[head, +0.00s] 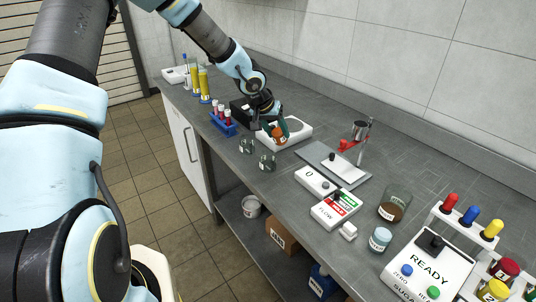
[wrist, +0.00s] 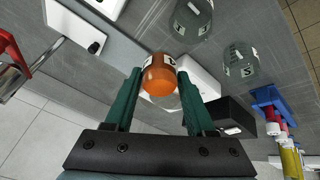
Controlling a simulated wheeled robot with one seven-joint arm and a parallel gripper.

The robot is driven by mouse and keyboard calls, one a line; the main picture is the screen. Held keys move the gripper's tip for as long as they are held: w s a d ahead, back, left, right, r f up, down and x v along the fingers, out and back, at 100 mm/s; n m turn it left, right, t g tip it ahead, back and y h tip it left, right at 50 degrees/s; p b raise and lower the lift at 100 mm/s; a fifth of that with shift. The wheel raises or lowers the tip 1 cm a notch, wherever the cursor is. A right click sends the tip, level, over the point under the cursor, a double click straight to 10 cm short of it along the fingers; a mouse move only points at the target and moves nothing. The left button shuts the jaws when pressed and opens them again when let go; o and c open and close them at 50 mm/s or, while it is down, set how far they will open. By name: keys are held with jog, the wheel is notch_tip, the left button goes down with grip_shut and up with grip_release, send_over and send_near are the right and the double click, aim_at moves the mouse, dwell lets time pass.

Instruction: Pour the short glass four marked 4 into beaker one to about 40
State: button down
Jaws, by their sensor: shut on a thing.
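My gripper (wrist: 160,85) is shut on a small glass with orange contents (wrist: 160,76). The glass has a white label whose mark I cannot read. In the head view my gripper (head: 273,130) holds this orange glass (head: 278,133) over or close to a white tray (head: 300,129). A glass beaker with brown contents (head: 394,206) stands at the right of the bench. Its label is too small to read, so I cannot tell whether it is beaker one.
Two clear short glasses (head: 246,146) (head: 267,162) stand near the front edge, left of the tray. A stand with a red clamp (head: 347,145), white control boxes (head: 336,208), a labelled jar (head: 380,239) and a READY panel (head: 430,262) lie rightward. A blue tube rack (head: 223,123) stands left.

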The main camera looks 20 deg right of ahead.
aim_at(275, 140)
jog(key=shift+s+a, duration=0.1)
jog(key=shift+a, duration=0.05)
jog(key=shift+s+f+h, duration=0.25)
jog(key=shift+f+h, duration=0.15)
jog(key=shift+f, duration=0.25)
jog(key=shift+w+f, duration=0.1)
jog(key=shift+w+h+p, duration=0.15)
jog(key=shift+h+p, duration=0.15)
jog(key=shift+h, duration=0.1)
jog(key=shift+f+h, duration=0.3)
jog(key=shift+b, duration=0.3)
jog(key=shift+f+t+h+b, duration=0.35)
jog(key=shift+h+b, duration=0.45)
jog(key=shift+b, duration=1.7)
jog(key=shift+f+h+b, duration=0.25)
jog(key=shift+h+b, duration=0.85)
jog(key=shift+b, duration=1.9)
dwell(0.6)
